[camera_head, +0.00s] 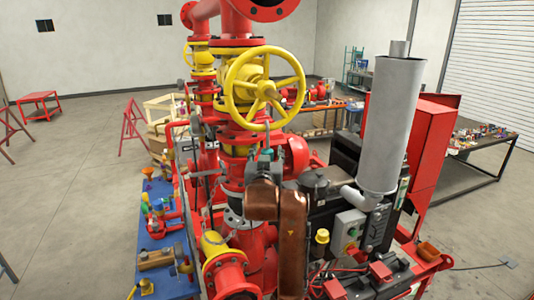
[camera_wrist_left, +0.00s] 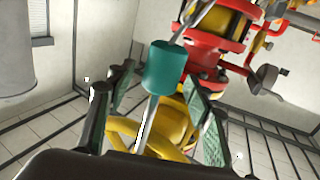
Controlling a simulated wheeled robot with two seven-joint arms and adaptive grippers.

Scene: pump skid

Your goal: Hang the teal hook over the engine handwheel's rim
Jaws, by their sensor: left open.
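The large yellow handwheel (camera_head: 266,89) stands upright on the red pipework in the head view. My left gripper (camera_head: 265,155) is just below its rim, with my copper-coloured arm beneath. A small teal patch of the hook (camera_head: 267,153) shows at the fingers. In the left wrist view the hook's teal cylinder (camera_wrist_left: 167,67) sits on a thin grey rod between the spread fingers of my left gripper (camera_wrist_left: 158,78), with gaps on both sides. The rod runs down in front of a yellow wheel (camera_wrist_left: 172,130). I cannot tell whether the hook touches the rim. My right gripper is not in view.
A grey exhaust cylinder (camera_head: 394,125) stands close on the right, above the dark engine block. Red pipes and flanges crowd the left and the top. A blue bench (camera_head: 168,245) with small parts is at the lower left. The floor farther left is mostly open.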

